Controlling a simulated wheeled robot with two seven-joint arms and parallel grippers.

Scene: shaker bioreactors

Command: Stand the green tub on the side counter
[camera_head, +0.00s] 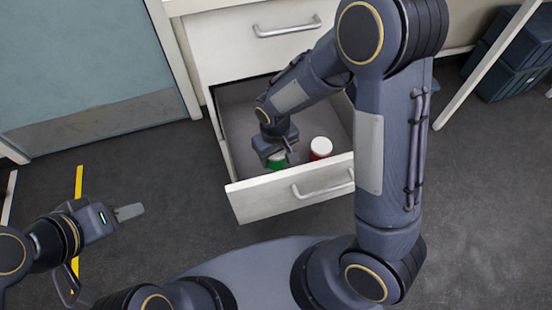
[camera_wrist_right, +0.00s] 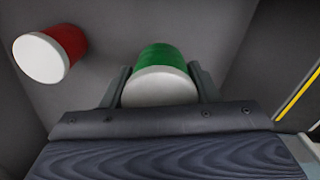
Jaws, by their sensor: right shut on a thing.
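The green tub (camera_wrist_right: 160,58) with a white lid sits between the two fingers of my right gripper (camera_wrist_right: 162,88) in the right wrist view. The fingers are shut on its sides. In the head view my right gripper (camera_head: 280,157) reaches down into an open drawer, and only a sliver of the green tub (camera_head: 276,164) shows beneath it. My left gripper (camera_head: 128,212) is at the lower left, away from the drawer, above the floor. Its fingers look close together, but their gap cannot be made out. The side counter is not clearly identifiable.
A red tub (camera_head: 320,148) with a white lid stands in the drawer (camera_head: 268,190), right of my right gripper; it also shows in the right wrist view (camera_wrist_right: 50,54). A closed drawer (camera_head: 250,45) is above. Dark crates (camera_head: 510,55) stand at the upper right. The floor at left is clear.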

